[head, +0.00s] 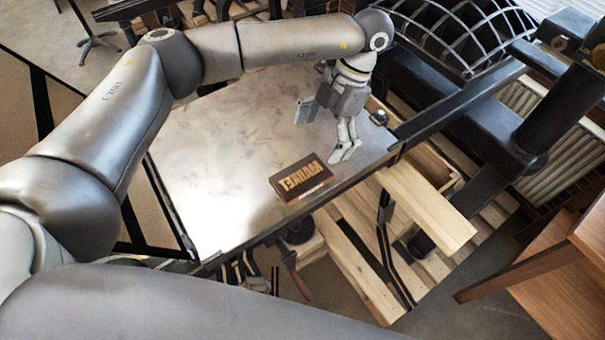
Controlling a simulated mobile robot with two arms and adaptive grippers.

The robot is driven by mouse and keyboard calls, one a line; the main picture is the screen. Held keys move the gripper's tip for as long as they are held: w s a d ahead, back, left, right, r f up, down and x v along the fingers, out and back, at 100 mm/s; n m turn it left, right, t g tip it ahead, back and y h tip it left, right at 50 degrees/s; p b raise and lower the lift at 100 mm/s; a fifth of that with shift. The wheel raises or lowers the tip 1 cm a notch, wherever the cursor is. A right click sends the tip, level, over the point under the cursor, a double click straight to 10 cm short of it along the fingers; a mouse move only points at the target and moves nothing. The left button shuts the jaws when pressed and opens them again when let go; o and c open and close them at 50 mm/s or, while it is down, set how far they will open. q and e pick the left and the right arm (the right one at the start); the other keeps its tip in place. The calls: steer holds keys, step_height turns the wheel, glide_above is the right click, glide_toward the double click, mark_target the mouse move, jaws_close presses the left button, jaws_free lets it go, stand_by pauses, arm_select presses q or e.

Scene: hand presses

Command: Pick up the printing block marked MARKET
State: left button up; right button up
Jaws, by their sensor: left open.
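The printing block marked MARKET (300,179) is a dark brown block with raised orange letters, which read upside down from here. It lies flat near the front right edge of the pale metal table (215,165). My left gripper (345,152) points down above the table, just beyond the block and a little to its right. The gripper and the block appear apart. My right gripper is not in view.
Dark press frame bars (460,100) and a curved metal grid (465,30) stand at the right, beyond the table. Light wooden planks (425,205) lie below the table's right edge. A brown wooden table (550,260) is at the lower right. The table's left part is clear.

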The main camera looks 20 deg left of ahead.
arm_select(q)
steer(key=p, duration=0.2)
glide_above(301, 176)
steer(key=w+d, duration=0.2)
step_height(301, 176, down, 4)
steer(key=shift+w+f, duration=0.1)
steer(key=shift+a+f, duration=0.1)
steer(key=shift+f, duration=0.1)
steer(key=shift+s+a+f+p, duration=0.25)
steer(key=shift+f+p, duration=0.25)
steer(key=shift+p, duration=0.15)
steer(key=p+x, duration=0.2)
steer(key=x, duration=0.1)
steer(key=shift+s+a+f, duration=0.15)
steer(key=shift+s+f, duration=0.05)
steer(key=shift+f, duration=0.45)
steer(key=c, duration=1.3)
